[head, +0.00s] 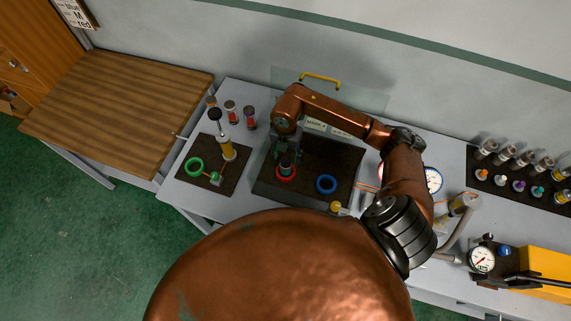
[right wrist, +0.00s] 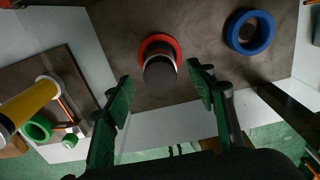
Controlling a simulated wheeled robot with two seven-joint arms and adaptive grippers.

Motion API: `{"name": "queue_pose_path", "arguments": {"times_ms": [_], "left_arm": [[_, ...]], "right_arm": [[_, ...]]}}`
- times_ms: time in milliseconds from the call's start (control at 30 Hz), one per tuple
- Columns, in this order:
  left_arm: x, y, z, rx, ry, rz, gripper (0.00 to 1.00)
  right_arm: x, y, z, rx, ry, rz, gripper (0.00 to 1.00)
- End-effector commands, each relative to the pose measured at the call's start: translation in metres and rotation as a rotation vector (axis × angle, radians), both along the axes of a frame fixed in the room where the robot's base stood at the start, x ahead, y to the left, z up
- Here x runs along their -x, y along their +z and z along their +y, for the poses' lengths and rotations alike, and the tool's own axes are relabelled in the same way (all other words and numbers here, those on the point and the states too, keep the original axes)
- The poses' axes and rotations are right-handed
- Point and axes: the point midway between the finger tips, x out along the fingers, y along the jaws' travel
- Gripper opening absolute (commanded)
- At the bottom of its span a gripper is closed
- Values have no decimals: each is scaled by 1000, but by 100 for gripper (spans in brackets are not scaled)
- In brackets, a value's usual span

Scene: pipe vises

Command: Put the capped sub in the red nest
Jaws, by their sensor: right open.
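The red nest (head: 286,173) is a red ring on a dark mat inside a clear-screened station; the right wrist view also shows it (right wrist: 150,42). The capped sub (head: 287,162), a short cylinder with a dark top, stands in the red ring; in the right wrist view its round grey end (right wrist: 160,74) faces the camera. My right gripper (right wrist: 163,90) is open, with its green-padded fingers apart on either side of the cylinder and not visibly touching it. In the head view my right gripper (head: 287,150) is partly hidden by its own arm. My left gripper is not in view.
A blue ring (head: 326,184) lies right of the red one. On the left mat are a green ring (head: 194,166) and a yellow cylinder (head: 227,149). Several small cylinders stand on a dark rack (head: 485,180) at right. A gauge (head: 481,260) stands at the front right.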

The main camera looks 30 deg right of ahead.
Motion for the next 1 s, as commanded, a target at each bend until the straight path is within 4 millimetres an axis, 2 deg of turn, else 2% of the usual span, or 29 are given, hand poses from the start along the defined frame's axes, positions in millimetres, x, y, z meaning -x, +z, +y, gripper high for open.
{"name": "queue_pose_path", "arguments": {"times_ms": [100,300,767,867,967,1000], "left_arm": [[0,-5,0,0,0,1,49],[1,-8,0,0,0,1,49],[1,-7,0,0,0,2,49],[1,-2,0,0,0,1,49],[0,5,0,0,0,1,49],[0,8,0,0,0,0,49]], "right_arm": [[-1,21,0,1,1,-3,51],[0,40,0,0,1,-1,51],[5,45,2,-12,-2,13,51],[21,50,8,-48,-9,54,51],[52,63,20,-122,-22,141,51],[69,71,26,-159,-32,188,51]]}}
